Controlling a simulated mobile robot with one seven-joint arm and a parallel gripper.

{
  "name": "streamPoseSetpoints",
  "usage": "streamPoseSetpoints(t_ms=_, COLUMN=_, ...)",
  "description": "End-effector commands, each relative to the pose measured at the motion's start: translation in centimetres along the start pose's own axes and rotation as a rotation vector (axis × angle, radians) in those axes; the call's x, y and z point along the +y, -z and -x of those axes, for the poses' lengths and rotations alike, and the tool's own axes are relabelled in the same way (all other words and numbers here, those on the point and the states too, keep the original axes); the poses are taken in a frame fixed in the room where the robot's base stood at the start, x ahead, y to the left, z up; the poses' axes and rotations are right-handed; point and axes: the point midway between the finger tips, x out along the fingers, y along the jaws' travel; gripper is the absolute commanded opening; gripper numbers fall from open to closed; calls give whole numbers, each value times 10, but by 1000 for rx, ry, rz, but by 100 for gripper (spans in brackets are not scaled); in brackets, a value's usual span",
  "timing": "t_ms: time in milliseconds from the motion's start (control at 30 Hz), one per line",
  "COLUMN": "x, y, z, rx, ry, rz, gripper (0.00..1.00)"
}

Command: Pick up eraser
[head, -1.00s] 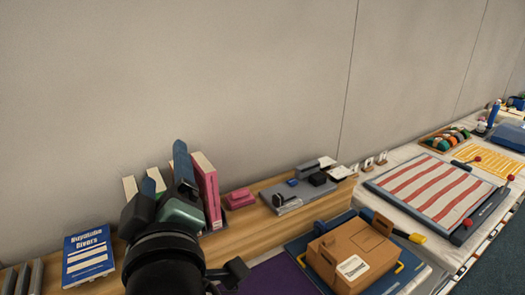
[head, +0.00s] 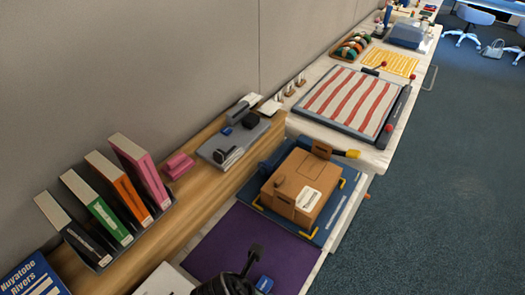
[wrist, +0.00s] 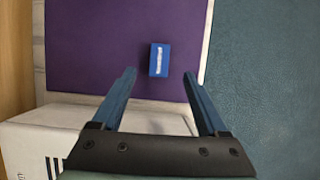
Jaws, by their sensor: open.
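A small blue block with a white label, which looks like the eraser (wrist: 159,60), lies on the purple mat (wrist: 90,45) in the wrist view. In the head view the blue block (head: 264,284) is at the bottom edge, just right of my dark arm end. My gripper (wrist: 159,76) is open and empty, its two blue fingers apart. In the wrist view the block appears between and slightly beyond the fingertips. No contact shows, and the height of the fingers above the mat is unclear.
A brown cardboard box (head: 292,190) sits on a blue mat beyond the purple one. A wooden shelf (head: 200,205) with several binders runs along the wall. A white box (wrist: 45,150) lies below the purple mat in the wrist view. Open floor (wrist: 265,60) is to the right.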

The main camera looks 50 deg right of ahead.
Motion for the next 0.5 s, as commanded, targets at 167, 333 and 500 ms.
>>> streamPoseSetpoints(t_ms=167, x=1, y=-1, z=-20, rx=-1, ry=-1, rz=-3, gripper=76)
streamPoseSetpoints(t_ms=333, x=0, y=1, z=-31, rx=-1, ry=-2, rz=-3, gripper=76)
streamPoseSetpoints(t_ms=500, x=-1, y=4, z=-56, rx=0, ry=-1, rz=-4, gripper=76)
